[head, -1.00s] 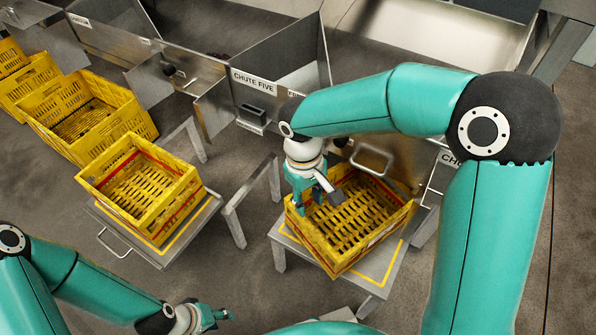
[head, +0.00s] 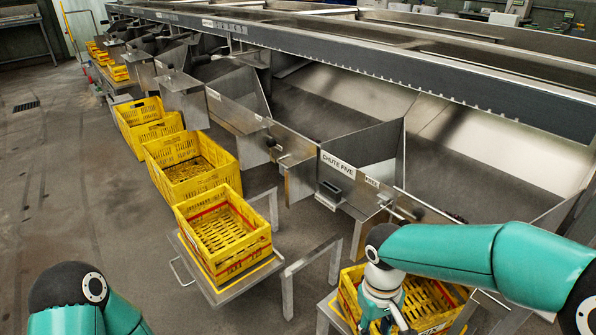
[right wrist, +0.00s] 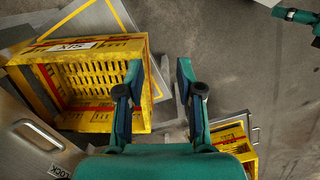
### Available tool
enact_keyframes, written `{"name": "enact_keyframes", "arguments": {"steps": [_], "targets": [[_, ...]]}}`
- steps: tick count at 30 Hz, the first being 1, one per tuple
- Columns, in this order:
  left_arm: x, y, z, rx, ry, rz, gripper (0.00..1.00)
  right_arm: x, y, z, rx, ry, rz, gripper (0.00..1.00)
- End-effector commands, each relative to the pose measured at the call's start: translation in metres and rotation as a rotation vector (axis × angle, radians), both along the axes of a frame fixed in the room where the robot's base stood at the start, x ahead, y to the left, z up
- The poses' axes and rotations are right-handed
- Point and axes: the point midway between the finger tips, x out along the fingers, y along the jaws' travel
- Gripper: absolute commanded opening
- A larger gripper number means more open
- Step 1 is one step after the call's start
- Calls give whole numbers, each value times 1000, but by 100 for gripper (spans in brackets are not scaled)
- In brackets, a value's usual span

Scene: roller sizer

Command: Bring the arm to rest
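My right arm reaches in from the right in the head view. Its gripper (head: 386,321) hangs over the yellow crate (head: 438,302) at the bottom, and its tips are cut off or hidden there. In the right wrist view the fingers (right wrist: 160,75) are apart with nothing between them, over the right side of this crate (right wrist: 140,100). That crate looks empty and bears a label reading SIX. My left arm shows at the lower left of the head view, its gripper out of frame. A teal part at the top right of the right wrist view seems to be my left gripper (right wrist: 292,14).
A second yellow crate (head: 200,262) stands on a metal stand to the left, with more crates in a row behind. Metal chutes, one marked CHUTE FIVE (head: 338,164), line the right side. The floor at left (head: 80,190) is clear.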

Motion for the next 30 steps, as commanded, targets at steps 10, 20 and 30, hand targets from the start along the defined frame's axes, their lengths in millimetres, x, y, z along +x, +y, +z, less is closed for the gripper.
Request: {"name": "enact_keyframes", "arguments": {"steps": [10,20,30], "targets": [[1,0,0,0,-1,0,40,-9,18,-51,100,18,-15,37],[0,0,0,0,0,0,40,-39,38,-132,269,22,-124,37],[0,0,0,0,0,0,40,-98,43,-215,388,-36,-383,37]]}}
